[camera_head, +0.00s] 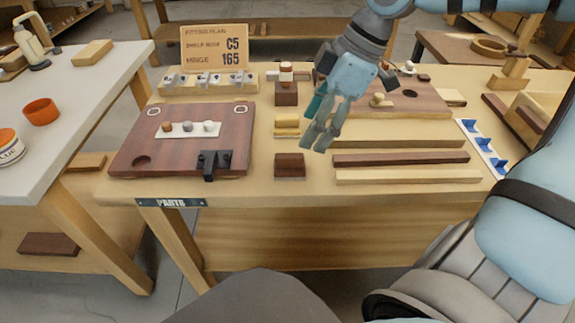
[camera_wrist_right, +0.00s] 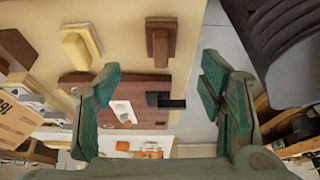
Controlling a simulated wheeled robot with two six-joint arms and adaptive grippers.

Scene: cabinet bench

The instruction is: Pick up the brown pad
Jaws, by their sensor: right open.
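A dark brown pad (camera_head: 290,166) lies near the front edge of the bench, below a yellow pad (camera_head: 287,126) of similar shape. In the right wrist view the brown pad (camera_wrist_right: 161,40) shows beyond the open fingers, near the bench edge, with the yellow pad (camera_wrist_right: 80,45) left of it. My right gripper (camera_head: 318,140) is above the bench, up and right of the brown pad in the head view, apart from it. Its fingers (camera_wrist_right: 160,78) are spread with nothing between them. My left gripper is not in view.
A brown board (camera_head: 125,158) with a black latch (camera_head: 209,165) lies left of the pad. Long wood strips (camera_head: 400,159) lie to the right. Another brown block (camera_head: 286,98) stands farther back.

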